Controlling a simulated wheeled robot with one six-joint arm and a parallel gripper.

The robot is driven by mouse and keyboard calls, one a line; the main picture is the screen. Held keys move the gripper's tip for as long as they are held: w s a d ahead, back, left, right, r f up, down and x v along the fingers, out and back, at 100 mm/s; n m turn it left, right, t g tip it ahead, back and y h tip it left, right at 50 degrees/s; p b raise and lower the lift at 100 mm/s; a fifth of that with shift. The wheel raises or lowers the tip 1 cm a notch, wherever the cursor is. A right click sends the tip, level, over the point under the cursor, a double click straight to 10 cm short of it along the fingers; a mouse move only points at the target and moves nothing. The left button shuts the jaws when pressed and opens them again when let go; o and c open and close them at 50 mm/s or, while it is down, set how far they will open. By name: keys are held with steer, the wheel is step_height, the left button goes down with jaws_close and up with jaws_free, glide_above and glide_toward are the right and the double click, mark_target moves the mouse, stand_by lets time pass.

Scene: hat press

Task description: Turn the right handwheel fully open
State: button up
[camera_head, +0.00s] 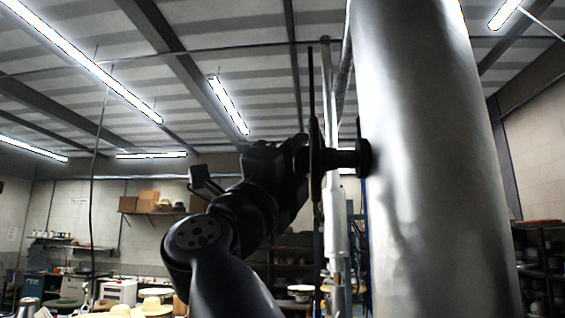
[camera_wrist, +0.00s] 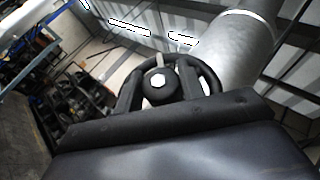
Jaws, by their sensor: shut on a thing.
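In the head view the handwheel (camera_head: 315,160) shows edge-on, on a short dark stem against the big grey metal cylinder (camera_head: 425,160). My gripper (camera_wrist: 160,88) is at the wheel, with one finger on each side of the hub, and is shut on it. In the head view my gripper (camera_head: 302,158) reaches the wheel from the left. The fingertips' exact contact is hidden there by the wheel and the dark shading.
The grey cylinder fills the right of the head view, close to the wheel. Thin vertical pipes (camera_head: 333,220) stand just left of it. The space left of my arm is open.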

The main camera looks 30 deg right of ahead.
steer(key=o, duration=0.7)
steer(key=b+v, duration=0.5)
steer(key=v, duration=0.6)
